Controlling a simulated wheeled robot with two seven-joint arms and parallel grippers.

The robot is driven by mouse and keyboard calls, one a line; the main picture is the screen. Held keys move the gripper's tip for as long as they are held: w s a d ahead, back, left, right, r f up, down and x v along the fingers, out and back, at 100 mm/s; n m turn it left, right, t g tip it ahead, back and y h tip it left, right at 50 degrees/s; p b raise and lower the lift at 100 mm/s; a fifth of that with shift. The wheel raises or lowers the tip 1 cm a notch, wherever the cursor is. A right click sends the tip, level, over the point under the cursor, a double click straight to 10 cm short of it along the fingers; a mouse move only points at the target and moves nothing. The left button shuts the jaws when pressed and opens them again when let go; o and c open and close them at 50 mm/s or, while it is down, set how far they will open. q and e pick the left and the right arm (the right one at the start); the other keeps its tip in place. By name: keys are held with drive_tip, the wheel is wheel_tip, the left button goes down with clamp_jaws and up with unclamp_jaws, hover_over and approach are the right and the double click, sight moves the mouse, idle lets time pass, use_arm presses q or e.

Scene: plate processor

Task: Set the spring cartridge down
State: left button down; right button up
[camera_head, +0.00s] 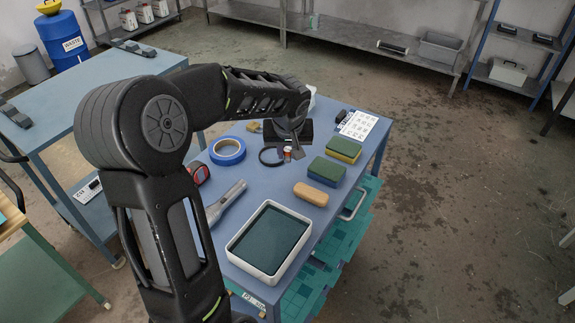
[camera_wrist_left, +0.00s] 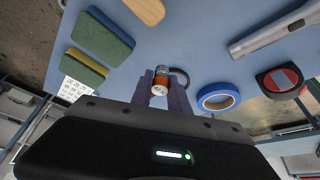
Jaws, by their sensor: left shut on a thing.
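The spring cartridge is a small orange cylinder with a pale marked band and a metallic top (camera_wrist_left: 161,83). It sits between the two fingers of my left gripper (camera_wrist_left: 165,92), which is shut on it. In the head view the left gripper (camera_head: 290,154) reaches down at the far part of the blue cart top (camera_head: 268,193), and a bit of the cartridge (camera_head: 287,153) shows between the fingers. Whether the cartridge touches the surface I cannot tell. My right gripper is not in view.
A black ring (camera_head: 269,157) lies close beside the gripper. A printed sheet (camera_head: 358,126) lies far right.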

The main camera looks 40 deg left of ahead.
sight(288, 149)
use_arm(q)
drive_tip(key=shift+r, duration=1.5)
drive_tip(key=w+d+f+m+h, duration=0.1)
drive_tip(key=d+m, duration=0.3)
drive_tip(key=d, duration=0.7)
drive_tip(key=w+d+f+m+h, duration=0.1)
drive_tip(key=d+m, duration=0.3)
drive_tip(key=d, duration=0.7)
drive_tip(key=shift+w+d+t+h, duration=0.25)
drive_tip(key=shift+d+t+h, duration=0.15)
drive_tip(key=shift+h, duration=0.1)
